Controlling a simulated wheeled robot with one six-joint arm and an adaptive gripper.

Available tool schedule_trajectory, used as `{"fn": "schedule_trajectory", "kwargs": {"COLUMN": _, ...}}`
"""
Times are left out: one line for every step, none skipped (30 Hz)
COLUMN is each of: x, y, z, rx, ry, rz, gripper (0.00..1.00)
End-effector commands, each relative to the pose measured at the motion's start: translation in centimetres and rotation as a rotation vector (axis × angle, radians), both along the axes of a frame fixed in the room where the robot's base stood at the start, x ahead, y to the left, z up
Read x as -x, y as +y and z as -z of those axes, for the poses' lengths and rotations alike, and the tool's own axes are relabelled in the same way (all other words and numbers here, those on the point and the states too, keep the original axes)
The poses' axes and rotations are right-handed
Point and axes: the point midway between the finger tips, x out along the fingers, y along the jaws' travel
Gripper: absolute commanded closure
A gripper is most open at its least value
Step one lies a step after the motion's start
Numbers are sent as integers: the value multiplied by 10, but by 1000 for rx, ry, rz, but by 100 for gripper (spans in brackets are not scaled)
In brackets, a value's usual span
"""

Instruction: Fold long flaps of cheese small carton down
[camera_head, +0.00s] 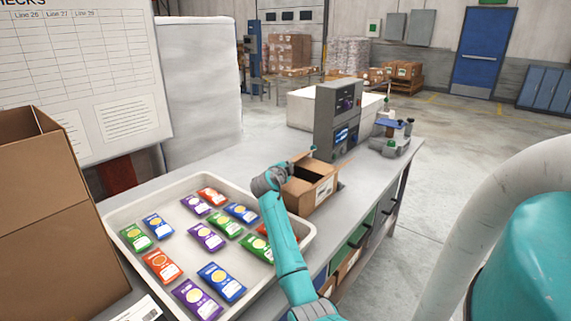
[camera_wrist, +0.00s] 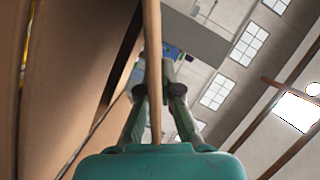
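The small brown carton (camera_head: 314,190) stands on the grey bench, its top open, with a white label on its side. A flap stands raised at its back left. My gripper (camera_head: 288,169) is at the carton's left top edge, partly hidden behind my wrist. In the wrist view, a cardboard panel (camera_wrist: 153,60) seen edge-on runs down the middle, along my gripper (camera_wrist: 163,62). The fingers lean towards each other, and the panel hides the left fingertip and the gap. I cannot tell whether they pinch the panel or lie behind it. Any cheese inside is not visible.
A cream tray (camera_head: 118,217) of colourful packets lies left of the carton. A large brown box (camera_head: 45,215) stands at the far left. A grey machine with screens (camera_head: 337,120) stands behind the carton, and a small device (camera_head: 391,143) to its right. The bench (camera_head: 352,190) is clear right of the carton.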

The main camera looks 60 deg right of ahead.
Motion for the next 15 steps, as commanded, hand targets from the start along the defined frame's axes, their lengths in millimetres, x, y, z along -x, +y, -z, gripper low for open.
{"fn": "schedule_trajectory", "kwargs": {"x": 2, "y": 0, "z": 2, "rx": -1, "ry": 3, "rz": 1, "gripper": 100}}
{"fn": "schedule_trajectory", "kwargs": {"x": 2, "y": 0, "z": 4, "rx": -2, "ry": 5, "rz": 1, "gripper": 100}}
{"fn": "schedule_trajectory", "kwargs": {"x": 3, "y": 0, "z": 5, "rx": -2, "ry": 6, "rz": 2, "gripper": 100}}
{"fn": "schedule_trajectory", "kwargs": {"x": 4, "y": 1, "z": 7, "rx": -3, "ry": 7, "rz": 2, "gripper": 100}}
{"fn": "schedule_trajectory", "kwargs": {"x": 4, "y": 1, "z": 8, "rx": -3, "ry": 8, "rz": 2, "gripper": 100}}
{"fn": "schedule_trajectory", "kwargs": {"x": 5, "y": 1, "z": 9, "rx": -4, "ry": 9, "rz": 2, "gripper": 100}}
{"fn": "schedule_trajectory", "kwargs": {"x": 5, "y": 1, "z": 10, "rx": -4, "ry": 9, "rz": 2, "gripper": 100}}
{"fn": "schedule_trajectory", "kwargs": {"x": 5, "y": 1, "z": 11, "rx": -5, "ry": 10, "rz": 2, "gripper": 100}}
{"fn": "schedule_trajectory", "kwargs": {"x": 6, "y": 1, "z": 12, "rx": -5, "ry": 10, "rz": 2, "gripper": 100}}
{"fn": "schedule_trajectory", "kwargs": {"x": 6, "y": 1, "z": 12, "rx": -5, "ry": 11, "rz": 2, "gripper": 100}}
{"fn": "schedule_trajectory", "kwargs": {"x": 6, "y": 1, "z": 13, "rx": -5, "ry": 11, "rz": 2, "gripper": 100}}
{"fn": "schedule_trajectory", "kwargs": {"x": 6, "y": 1, "z": 13, "rx": -5, "ry": 11, "rz": 3, "gripper": 100}}
{"fn": "schedule_trajectory", "kwargs": {"x": 6, "y": 1, "z": 13, "rx": -5, "ry": 11, "rz": 3, "gripper": 100}}
{"fn": "schedule_trajectory", "kwargs": {"x": 6, "y": 1, "z": 13, "rx": -5, "ry": 12, "rz": 2, "gripper": 100}}
{"fn": "schedule_trajectory", "kwargs": {"x": 6, "y": 1, "z": 14, "rx": -5, "ry": 12, "rz": 2, "gripper": 100}}
